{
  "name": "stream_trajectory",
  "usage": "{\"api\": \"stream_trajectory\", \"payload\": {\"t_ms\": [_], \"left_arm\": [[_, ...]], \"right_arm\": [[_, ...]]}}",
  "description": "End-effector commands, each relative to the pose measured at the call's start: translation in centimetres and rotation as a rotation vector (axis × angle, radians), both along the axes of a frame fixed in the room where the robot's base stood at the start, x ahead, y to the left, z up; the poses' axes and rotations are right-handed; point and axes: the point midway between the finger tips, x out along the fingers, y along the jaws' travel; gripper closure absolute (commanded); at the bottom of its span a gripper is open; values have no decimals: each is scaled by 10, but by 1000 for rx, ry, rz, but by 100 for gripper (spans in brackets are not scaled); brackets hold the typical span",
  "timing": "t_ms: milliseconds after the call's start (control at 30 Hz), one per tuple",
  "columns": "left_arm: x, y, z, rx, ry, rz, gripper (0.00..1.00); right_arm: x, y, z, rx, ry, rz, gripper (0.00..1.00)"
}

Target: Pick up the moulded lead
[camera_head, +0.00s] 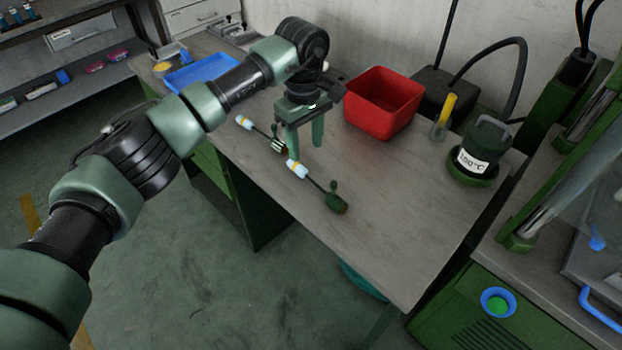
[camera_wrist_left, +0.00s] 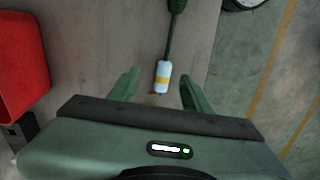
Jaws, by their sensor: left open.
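My left gripper (camera_head: 305,148) points down over the bench near the moulded lead's sleeve, open and empty. In the left wrist view, the sleeve (camera_wrist_left: 162,76) shows between the open fingertips (camera_wrist_left: 158,80); its height below them is unclear. The green end is cut off at the top edge. My right gripper is not visible.
A red bin (camera_head: 383,102) stands just right of my left gripper. A blue tray (camera_head: 200,73) is at the back left. A green pot marked with a temperature (camera_head: 477,155) and a yellow-handled tool (camera_head: 444,115) stand to the right. The bench front is clear.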

Motion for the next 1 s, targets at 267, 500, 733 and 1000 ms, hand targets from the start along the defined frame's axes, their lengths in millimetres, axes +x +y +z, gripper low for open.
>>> {"api": "stream_trajectory", "payload": {"t_ms": [267,500,733,1000], "left_arm": [[1,7,-26,19,3,-1,52],[2,13,-60,16,4,1,52],[3,13,-76,16,1,-1,52],[3,13,-76,16,0,-1,82]], "right_arm": [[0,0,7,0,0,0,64],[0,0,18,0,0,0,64],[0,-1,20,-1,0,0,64],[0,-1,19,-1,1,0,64]]}}
